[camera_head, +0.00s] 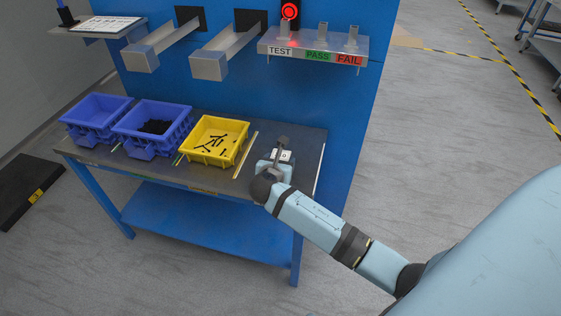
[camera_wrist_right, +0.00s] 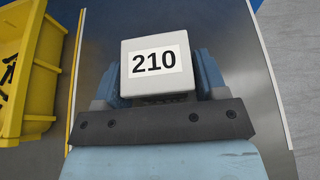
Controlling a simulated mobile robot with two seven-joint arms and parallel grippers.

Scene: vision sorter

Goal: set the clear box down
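The box (camera_head: 285,155) looks pale and grey-white rather than see-through, with a "210" label on top. It shows large in the right wrist view (camera_wrist_right: 158,88), between the two blue fingers. My right gripper (camera_head: 275,165) is over the right end of the table (camera_head: 304,146), its fingers closed against the box's left and right sides. The box's underside is hidden, so I cannot tell whether it touches the table. My left gripper is not in view.
A yellow bin (camera_head: 243,134) with black parts stands left of the box, beyond a thin yellow strip (camera_head: 245,156). Two blue bins (camera_head: 146,146) stand further left. A shelf (camera_head: 312,46) marked TEST, PASS and FAIL hangs above. The table's right edge is close.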

